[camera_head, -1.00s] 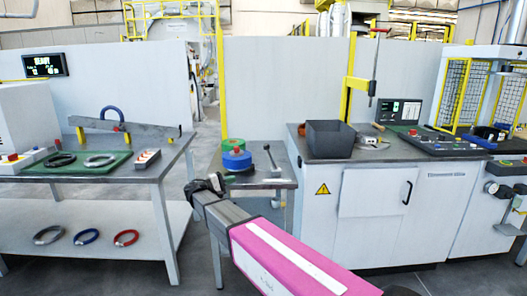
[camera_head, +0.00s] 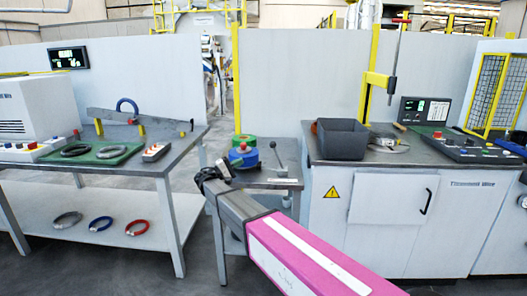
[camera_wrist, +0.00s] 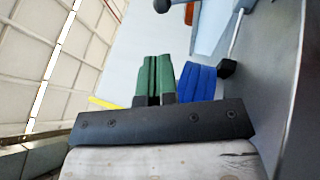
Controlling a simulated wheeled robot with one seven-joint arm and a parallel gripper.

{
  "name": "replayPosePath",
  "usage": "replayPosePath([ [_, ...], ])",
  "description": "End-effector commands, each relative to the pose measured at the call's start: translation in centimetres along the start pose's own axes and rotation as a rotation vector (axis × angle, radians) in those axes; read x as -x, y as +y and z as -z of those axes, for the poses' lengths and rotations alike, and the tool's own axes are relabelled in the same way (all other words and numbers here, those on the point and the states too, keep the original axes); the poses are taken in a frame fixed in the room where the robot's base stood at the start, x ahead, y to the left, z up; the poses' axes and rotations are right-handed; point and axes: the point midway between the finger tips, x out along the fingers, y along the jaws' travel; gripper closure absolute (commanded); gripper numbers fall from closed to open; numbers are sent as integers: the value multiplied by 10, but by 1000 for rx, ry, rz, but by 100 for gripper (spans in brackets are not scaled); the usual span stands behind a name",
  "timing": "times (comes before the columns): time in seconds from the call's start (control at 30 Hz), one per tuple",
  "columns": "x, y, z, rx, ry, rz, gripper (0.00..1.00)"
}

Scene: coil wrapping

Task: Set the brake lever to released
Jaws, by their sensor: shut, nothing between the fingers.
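The brake lever (camera_head: 279,157) is a thin rod with a dark knob, standing tilted on a small grey table in the head view. Its knob leans up and to the left. My gripper (camera_head: 207,176) is dark and shut on nothing, in front of that table's left edge, left of the lever and apart from it.
A blue spool (camera_head: 242,157) and a green spool (camera_head: 244,141) stand on the small table (camera_head: 262,184), left of the lever. A workbench (camera_head: 185,150) is at left. A cabinet with a grey bin (camera_head: 342,138) stands close on the right.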

Motion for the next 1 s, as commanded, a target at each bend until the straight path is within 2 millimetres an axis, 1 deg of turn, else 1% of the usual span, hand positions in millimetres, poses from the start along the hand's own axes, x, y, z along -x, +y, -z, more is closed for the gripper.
replayPosePath([
  [0.13, -10, 0, 0, 0, -2, 1, 100],
  [0.23, -24, 0, -1, 0, -1, 1, 100],
  [0.6, -93, 0, -1, 0, -2, 1, 100],
  [0.7, -109, 0, 0, 0, -1, 1, 100],
  [0.8, -123, -1, -1, 1, -2, 1, 100],
  [1.0, -137, 0, 0, 1, 0, 0, 100],
])
